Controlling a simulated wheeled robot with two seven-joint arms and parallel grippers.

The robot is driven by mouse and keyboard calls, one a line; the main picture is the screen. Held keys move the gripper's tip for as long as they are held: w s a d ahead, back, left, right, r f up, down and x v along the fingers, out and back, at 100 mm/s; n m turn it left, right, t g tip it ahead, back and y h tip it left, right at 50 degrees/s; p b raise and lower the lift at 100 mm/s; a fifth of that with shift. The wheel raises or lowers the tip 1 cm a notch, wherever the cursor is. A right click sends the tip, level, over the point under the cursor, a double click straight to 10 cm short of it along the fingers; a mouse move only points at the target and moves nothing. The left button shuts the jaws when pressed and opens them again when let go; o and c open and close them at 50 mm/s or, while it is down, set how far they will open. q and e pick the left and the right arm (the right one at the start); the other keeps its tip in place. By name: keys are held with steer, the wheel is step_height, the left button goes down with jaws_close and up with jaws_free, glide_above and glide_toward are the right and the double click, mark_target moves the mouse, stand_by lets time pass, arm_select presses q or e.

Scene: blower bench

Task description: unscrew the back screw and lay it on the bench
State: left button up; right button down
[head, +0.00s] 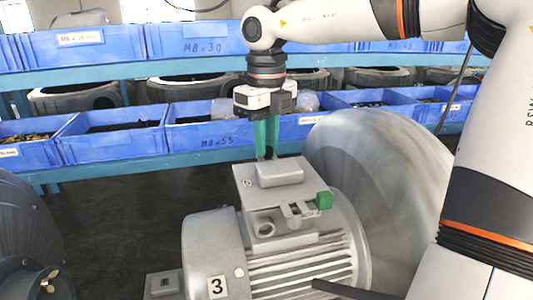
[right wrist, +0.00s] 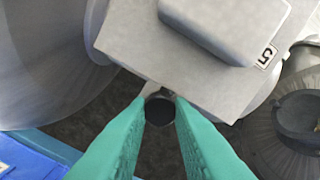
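The grey blower (head: 215,250), marked 3, stands at the centre right of the head view with a box-shaped housing (head: 242,185) on top. My right gripper (head: 267,155) points down at the back edge of this housing. In the right wrist view, its teal fingers (right wrist: 160,112) have the dark round head of the back screw (right wrist: 159,110) between their tips. Both fingers appear to touch its sides. The screw's shank is hidden, so I cannot tell how far it sits in its hole. My left gripper is out of view.
The large round fan casing (head: 375,160) rises right of the gripper. Blue bins (head: 110,140) line the racks behind. A dark round part (head: 25,240) stands at left. The dark surface (head: 110,220) between is clear.

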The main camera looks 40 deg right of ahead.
steer(key=shift+r+n+p, duration=0.1)
steer(key=shift+n+p, duration=0.3)
steer(key=shift+n, duration=0.3)
steer(key=n+p, duration=0.2)
steer(key=n, duration=0.2)
steer(key=shift+n, duration=0.4)
steer(key=n+p, duration=0.3)
steer(key=n, duration=0.4)
steer(key=n+p, duration=0.2)
steer(key=n, duration=0.4)
steer(key=n+p, duration=0.1)
steer(key=n, duration=0.3)
steer(key=shift+n, duration=1)
steer(key=c, duration=1.6)
jaws_free()
steer(key=shift+d, duration=0.1)
steer(key=shift+o, duration=0.2)
